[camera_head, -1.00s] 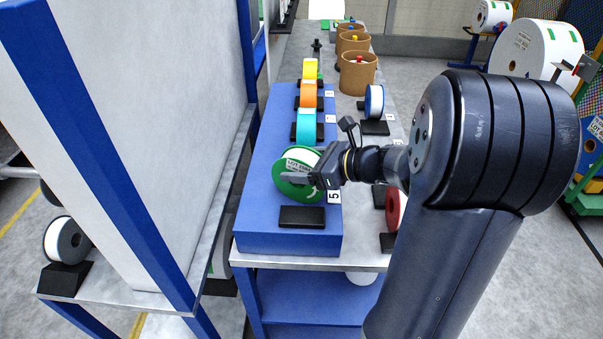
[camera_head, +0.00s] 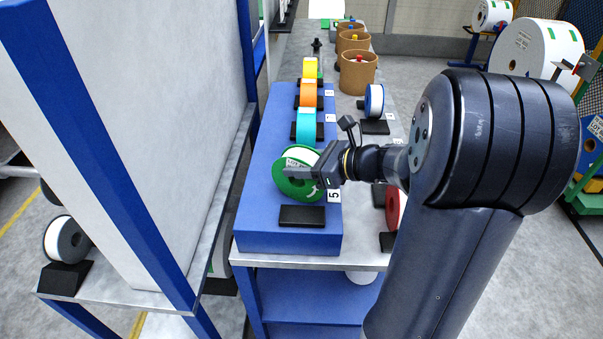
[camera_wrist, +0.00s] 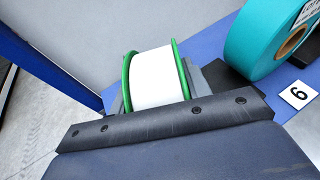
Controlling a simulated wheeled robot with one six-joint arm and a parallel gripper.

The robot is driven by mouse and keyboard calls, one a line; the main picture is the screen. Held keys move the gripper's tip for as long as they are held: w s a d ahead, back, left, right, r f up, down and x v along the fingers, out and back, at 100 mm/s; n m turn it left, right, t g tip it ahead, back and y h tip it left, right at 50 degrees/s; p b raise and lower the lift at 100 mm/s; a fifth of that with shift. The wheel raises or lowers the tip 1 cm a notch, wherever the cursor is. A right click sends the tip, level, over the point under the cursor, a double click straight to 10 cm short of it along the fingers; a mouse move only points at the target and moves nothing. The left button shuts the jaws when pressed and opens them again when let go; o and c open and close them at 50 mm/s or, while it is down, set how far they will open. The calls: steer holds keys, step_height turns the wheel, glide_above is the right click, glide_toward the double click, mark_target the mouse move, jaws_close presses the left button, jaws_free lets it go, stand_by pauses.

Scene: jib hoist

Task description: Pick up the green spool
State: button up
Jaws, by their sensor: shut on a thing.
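The green spool (camera_head: 292,187) has green flanges and a white winding, with a printed label on it. It is at the near end of the blue raised block, above the black cradle. My gripper (camera_head: 303,172) reaches in from the right and is shut on the spool. In the wrist view the green spool (camera_wrist: 154,77) shows between my gripper's jaws (camera_wrist: 155,88), one jaw beside each flange. How far the spool is off the block is hard to tell.
A black cradle (camera_head: 302,216) lies on the blue block (camera_head: 262,222). Teal (camera_head: 306,127), orange (camera_head: 308,94) and yellow (camera_head: 309,68) spools stand behind in a row. A red-flanged spool (camera_head: 393,208) is to the right. A grey panel (camera_head: 135,120) stands close on the left.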

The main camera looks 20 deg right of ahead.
step_height(320, 180, up, 9)
steer(key=shift+r, duration=0.15)
steer(key=b, duration=0.2)
steer(key=shift+r+g+h+b, duration=0.3)
steer(key=shift+g, duration=0.1)
steer(key=shift+s, duration=0.1)
steer(key=shift+f+b, duration=0.3)
steer(key=shift+b, duration=0.1)
step_height(320, 180, down, 9)
steer(key=shift+r+b, duration=0.1)
steer(key=shift+b, duration=0.35)
steer(key=shift+h, duration=0.3)
steer(key=o, duration=1.3)
steer(key=shift+f, duration=0.25)
steer(key=shift+o, duration=0.2)
steer(key=shift+r, duration=0.1)
